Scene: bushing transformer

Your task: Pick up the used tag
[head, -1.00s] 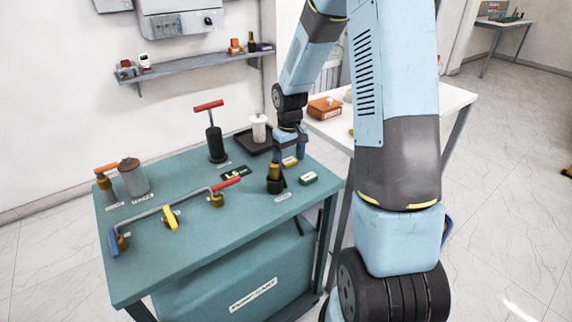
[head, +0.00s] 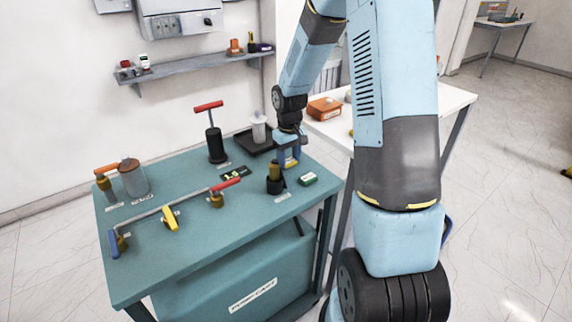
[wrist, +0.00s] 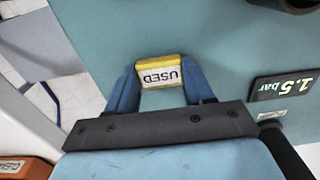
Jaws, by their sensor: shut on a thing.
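The used tag (wrist: 160,73) is a small yellow block with a white label reading "USED", upside down in the wrist view. My gripper (wrist: 161,77) has its two blue fingers closed on the tag's left and right ends. In the head view the tag (head: 291,163) shows as a bit of yellow under my gripper (head: 289,158), near the back right edge of the teal cart top (head: 180,255). I cannot tell whether the tag still touches the cart top.
A green tag (head: 307,179) and a dark post with a brass top (head: 274,178) stand just in front. A black tray with a white cylinder (head: 259,128) is behind to the left. A dark "1.5 bar" plate (wrist: 285,86) lies to the right in the wrist view. A white table (head: 420,115) stands right.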

